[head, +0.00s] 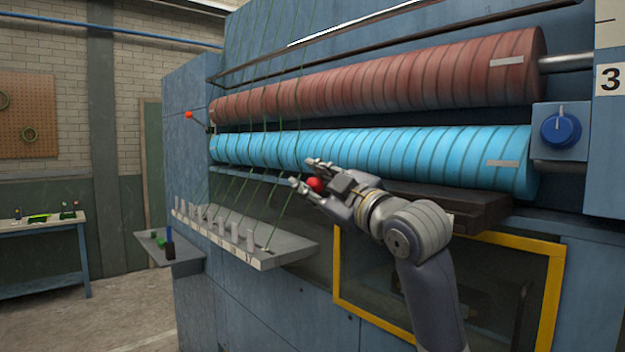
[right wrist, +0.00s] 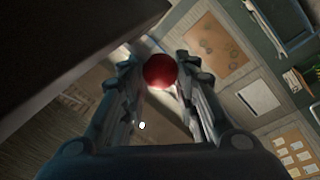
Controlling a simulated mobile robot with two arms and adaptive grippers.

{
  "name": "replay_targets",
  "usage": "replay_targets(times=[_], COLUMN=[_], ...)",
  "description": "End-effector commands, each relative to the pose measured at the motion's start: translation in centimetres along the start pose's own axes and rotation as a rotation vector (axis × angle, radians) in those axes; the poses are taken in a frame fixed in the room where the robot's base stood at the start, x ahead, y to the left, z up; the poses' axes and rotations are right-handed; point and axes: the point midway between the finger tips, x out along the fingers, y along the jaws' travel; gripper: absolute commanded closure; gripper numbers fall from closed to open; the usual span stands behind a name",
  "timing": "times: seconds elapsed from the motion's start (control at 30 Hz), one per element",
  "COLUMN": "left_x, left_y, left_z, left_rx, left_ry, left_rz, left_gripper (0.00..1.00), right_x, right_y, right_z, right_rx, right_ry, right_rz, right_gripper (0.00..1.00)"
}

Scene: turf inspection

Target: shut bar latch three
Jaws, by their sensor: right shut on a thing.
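A red ball knob (head: 315,184) sits in front of the lower part of the blue roller. It also shows in the right wrist view (right wrist: 160,71), between the two fingers. My right gripper (head: 305,173) is shut on this red knob, with its fingers pointing left. The fingers and palm hide part of the knob, and I cannot see what it is fixed to. My left gripper is not in view.
The blue roller (head: 440,155) and the red-brown roller (head: 400,85) run close behind and above the gripper. A second red knob (head: 189,115) is at their left end. A grey shelf with pegs (head: 285,257) juts out below left. A yellow frame (head: 375,315) is below.

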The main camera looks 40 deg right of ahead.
Motion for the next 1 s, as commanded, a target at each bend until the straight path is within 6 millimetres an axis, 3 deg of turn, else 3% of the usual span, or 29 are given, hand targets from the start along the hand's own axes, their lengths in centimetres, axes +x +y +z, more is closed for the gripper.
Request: replay_targets(times=[0.03,0.47,0.5,0.57,1.0], left_x=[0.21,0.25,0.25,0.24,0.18], left_y=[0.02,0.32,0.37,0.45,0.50], left_z=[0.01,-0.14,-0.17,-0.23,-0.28], left_rx=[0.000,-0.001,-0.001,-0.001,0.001], left_ry=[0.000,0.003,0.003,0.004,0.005], left_rz=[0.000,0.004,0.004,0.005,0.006], left_gripper=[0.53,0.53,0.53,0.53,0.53], right_x=[0.25,0.28,0.28,0.28,0.18], right_y=[-0.93,-1.01,-1.02,-1.00,-0.60], right_z=[0.83,0.83,0.83,0.86,0.70], right_rx=[0.000,-0.008,-0.008,-0.008,-0.011], right_ry=[-0.019,-0.016,-0.016,-0.017,-0.014], right_rz=[-0.022,-0.024,-0.024,-0.024,-0.015], right_gripper=[1.00,1.00,0.66,0.53,0.53])
